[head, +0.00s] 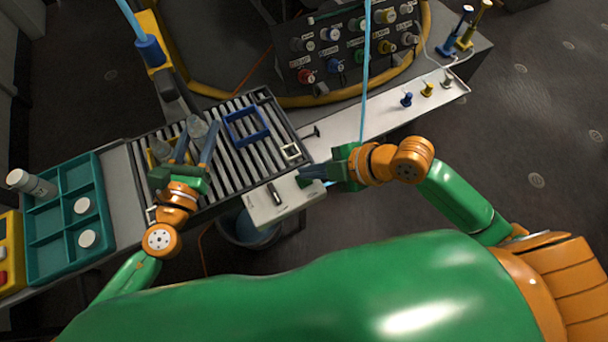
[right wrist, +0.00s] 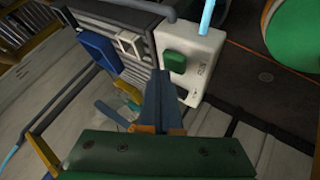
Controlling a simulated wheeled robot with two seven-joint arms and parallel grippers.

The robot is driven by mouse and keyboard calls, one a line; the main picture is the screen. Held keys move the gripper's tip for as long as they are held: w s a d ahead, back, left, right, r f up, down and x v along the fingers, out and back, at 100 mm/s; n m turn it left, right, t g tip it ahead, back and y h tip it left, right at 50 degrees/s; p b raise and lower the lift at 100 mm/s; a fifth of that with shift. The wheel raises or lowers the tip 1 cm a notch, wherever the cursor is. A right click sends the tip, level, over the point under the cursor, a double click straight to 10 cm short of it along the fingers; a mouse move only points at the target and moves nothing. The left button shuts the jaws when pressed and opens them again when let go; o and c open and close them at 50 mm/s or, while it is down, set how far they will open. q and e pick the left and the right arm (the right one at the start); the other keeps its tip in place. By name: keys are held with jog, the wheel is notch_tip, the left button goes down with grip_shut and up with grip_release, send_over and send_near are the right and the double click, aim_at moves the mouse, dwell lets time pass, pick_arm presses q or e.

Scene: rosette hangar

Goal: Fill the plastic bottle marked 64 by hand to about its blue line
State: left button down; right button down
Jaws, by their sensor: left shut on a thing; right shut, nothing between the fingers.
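A clear plastic bottle (head: 197,128) stands over the slatted grate (head: 225,163) between the blue fingers of my left gripper (head: 196,140), which is shut on it. Its number, blue line and liquid level cannot be made out. My right gripper (head: 305,182) is shut and empty, its fingertips by the edge of a white box (head: 285,208) at the grate's front right. In the right wrist view, the shut fingers (right wrist: 161,80) lie near the box (right wrist: 205,55) and its green button (right wrist: 174,61); contact cannot be told. My left gripper's fingers (right wrist: 112,115) show beyond.
A blue square frame (head: 247,126) and a small white frame (head: 291,152) lie on the grate. A teal compartment tray (head: 63,232) with white-capped containers stands left. A bucket (head: 238,228) sits below. A blue-collared yellow fitting (head: 151,50) and a knob panel (head: 345,47) are behind.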

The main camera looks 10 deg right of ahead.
jog(key=shift+f, duration=0.55)
dwell(2.1)
jog(key=shift+r, duration=0.9)
jog(key=shift+r, duration=2.5)
notch_tip(320, 180, up, 6)
